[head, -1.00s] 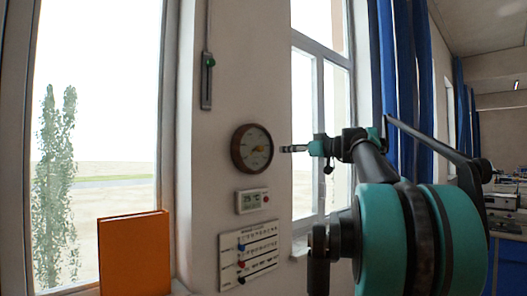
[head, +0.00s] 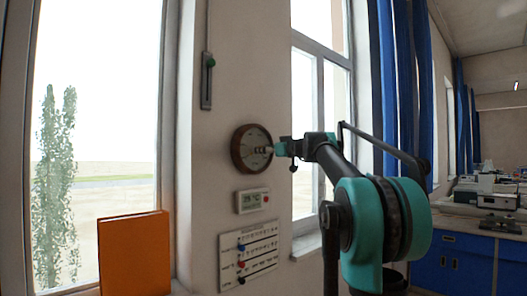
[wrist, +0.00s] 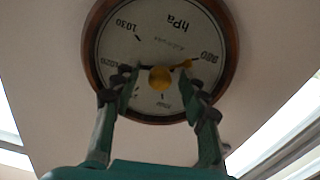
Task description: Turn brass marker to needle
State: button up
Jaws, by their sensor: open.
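The round barometer (head: 240,150) hangs on the wall with a brown wooden rim and a pale dial. In the wrist view the barometer (wrist: 95,45) appears upside down, marked hPa. A brass knob (wrist: 160,79) sits at the dial's middle. The brass marker (wrist: 182,65) reaches from near the knob to the right, towards 980. A dark needle (wrist: 145,67) shows left of the knob, partly hidden by a finger. My gripper (wrist: 157,81) is open, one finger on each side of the knob. In the head view my gripper (head: 270,150) is at the dial face; contact cannot be told.
A digital thermometer (head: 252,201) and a white calendar board (head: 249,256) with coloured sliders are on the wall below. A slider fixture (head: 207,80) is above left. An orange book (head: 134,253) stands at lower left. Windows flank the wall.

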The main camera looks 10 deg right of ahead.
grip_shut()
dwell(0.3)
